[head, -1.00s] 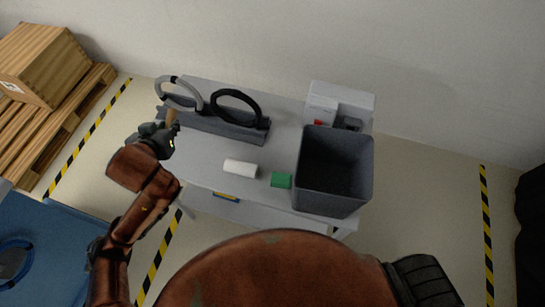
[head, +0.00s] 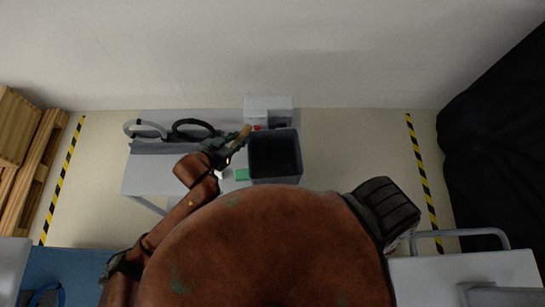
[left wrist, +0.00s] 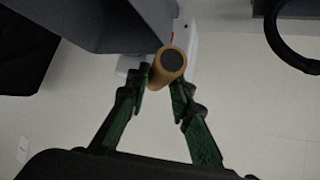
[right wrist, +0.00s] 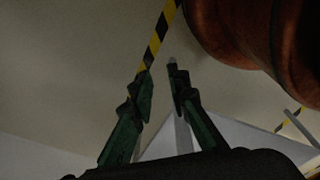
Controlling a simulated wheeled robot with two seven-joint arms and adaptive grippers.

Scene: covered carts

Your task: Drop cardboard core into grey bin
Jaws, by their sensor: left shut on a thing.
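The cardboard core (head: 243,133) is a short tan tube. My left gripper (head: 233,145) is shut on it and holds it beside the upper left rim of the grey bin (head: 275,181). In the left wrist view the core (left wrist: 168,66) sits between the two fingers (left wrist: 166,80), its dark round end facing the camera. The bin's wall (left wrist: 105,25) shows there at upper left, and the core is outside it in the picture. My right gripper (right wrist: 160,80) is open and empty in the right wrist view; the head view does not show it clearly.
A white device (head: 268,103) is behind the bin. A rack (head: 160,148) with a grey ring and a black ring is at left. My arm partly hides the white roll.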

